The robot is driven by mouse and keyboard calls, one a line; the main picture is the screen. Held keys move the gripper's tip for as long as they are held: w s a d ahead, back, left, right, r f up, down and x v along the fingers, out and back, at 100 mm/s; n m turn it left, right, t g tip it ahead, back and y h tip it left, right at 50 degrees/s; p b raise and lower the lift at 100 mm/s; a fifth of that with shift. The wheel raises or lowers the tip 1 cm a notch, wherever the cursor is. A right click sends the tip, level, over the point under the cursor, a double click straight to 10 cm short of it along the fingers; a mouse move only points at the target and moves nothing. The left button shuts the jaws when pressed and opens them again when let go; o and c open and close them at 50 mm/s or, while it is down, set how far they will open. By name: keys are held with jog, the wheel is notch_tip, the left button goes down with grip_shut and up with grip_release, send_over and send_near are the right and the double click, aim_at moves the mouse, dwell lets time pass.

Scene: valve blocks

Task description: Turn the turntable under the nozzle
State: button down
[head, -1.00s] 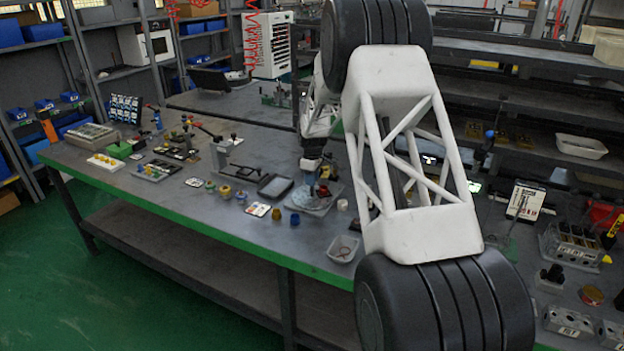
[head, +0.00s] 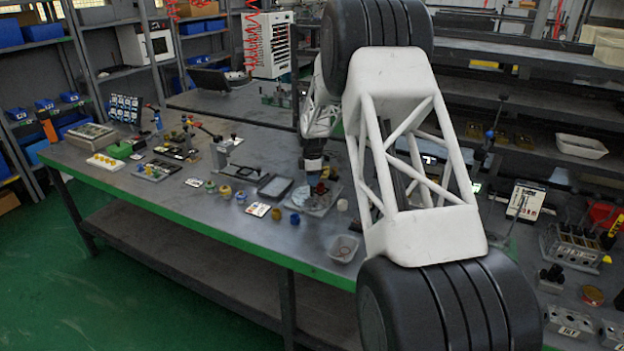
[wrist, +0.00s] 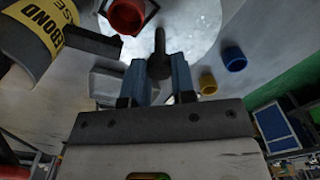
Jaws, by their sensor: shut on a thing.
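The pale round turntable (wrist: 198,28) fills the upper middle of the wrist view, with a red cup (wrist: 126,14) on it. My gripper (wrist: 160,72) has its two blue fingers shut on a dark upright peg (wrist: 160,45) at the turntable's near edge. A yellow cylinder with black lettering (wrist: 40,35) is at the upper left of the wrist view; I cannot tell whether it belongs to the nozzle. In the head view my gripper (head: 313,172) is low over the turntable's station (head: 318,207), hiding much of it.
A blue cup (wrist: 234,58) and a yellow cup (wrist: 207,83) stand close beside the turntable. In the head view a dark tray (head: 274,187) lies to the left, and a clear bin (head: 343,248) stands near the green front edge. Other fixtures crowd the bench on both sides.

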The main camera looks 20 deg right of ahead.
jog(key=shift+n, duration=1.7)
jog(key=c, duration=0.9)
grip_release()
jog(key=shift+c, duration=0.2)
jog(key=shift+r, duration=3.95)
